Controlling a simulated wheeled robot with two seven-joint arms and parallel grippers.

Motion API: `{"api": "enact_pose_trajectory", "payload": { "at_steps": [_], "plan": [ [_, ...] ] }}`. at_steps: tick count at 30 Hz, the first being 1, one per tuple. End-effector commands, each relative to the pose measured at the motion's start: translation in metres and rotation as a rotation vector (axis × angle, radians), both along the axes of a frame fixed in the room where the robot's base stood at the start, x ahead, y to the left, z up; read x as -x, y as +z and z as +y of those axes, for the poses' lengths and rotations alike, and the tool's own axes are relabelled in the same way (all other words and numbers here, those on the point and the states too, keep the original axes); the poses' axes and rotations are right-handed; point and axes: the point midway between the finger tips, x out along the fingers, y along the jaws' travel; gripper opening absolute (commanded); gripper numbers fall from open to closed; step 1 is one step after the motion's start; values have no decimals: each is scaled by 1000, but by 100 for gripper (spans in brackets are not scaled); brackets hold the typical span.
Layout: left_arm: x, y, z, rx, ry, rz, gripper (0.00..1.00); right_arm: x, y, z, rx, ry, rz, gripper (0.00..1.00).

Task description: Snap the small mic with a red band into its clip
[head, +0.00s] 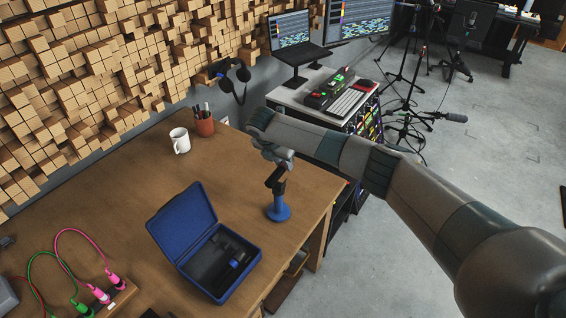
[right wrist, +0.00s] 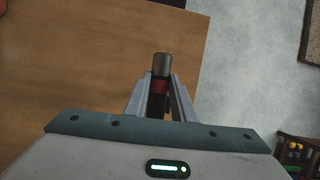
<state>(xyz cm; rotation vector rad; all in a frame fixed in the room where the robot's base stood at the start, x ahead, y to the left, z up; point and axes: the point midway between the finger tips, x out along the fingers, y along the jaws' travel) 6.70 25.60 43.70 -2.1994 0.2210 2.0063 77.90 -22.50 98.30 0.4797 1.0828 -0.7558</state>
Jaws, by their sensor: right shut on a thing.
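My right gripper (head: 284,161) is over the right part of the wooden table, fingers downward, close above the stand. It is shut on a small dark mic with a red band (right wrist: 160,86), which shows between the fingers in the right wrist view with its grey end sticking out past the fingertips. In the head view the mic is mostly hidden by the hand. A stand with a round blue base (head: 279,212) stands upright below the hand, with a black clip (head: 276,181) on top. I cannot tell whether the mic touches the clip. My left gripper is out of view.
An open blue case (head: 185,222) with a dark lining and a dark item with a blue band lies left of the stand. A white mug (head: 180,141) and a pen cup (head: 204,122) stand behind. Pink and green cables (head: 75,233) are at the front left.

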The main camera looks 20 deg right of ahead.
Motion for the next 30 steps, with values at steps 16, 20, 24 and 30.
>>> {"api": "enact_pose_trajectory", "payload": {
  "at_steps": [16, 20, 24, 30],
  "plan": [
    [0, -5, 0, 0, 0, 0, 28, 0, -12, 0, 0, 0, 0, 0],
    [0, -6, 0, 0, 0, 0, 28, 0, -14, 0, 0, 0, 0, 0],
    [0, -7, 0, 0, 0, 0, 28, 0, -17, 0, 0, 0, 0, 0],
    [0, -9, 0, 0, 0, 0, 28, 0, -21, 0, 0, 0, 0, 0]
  ]
}}
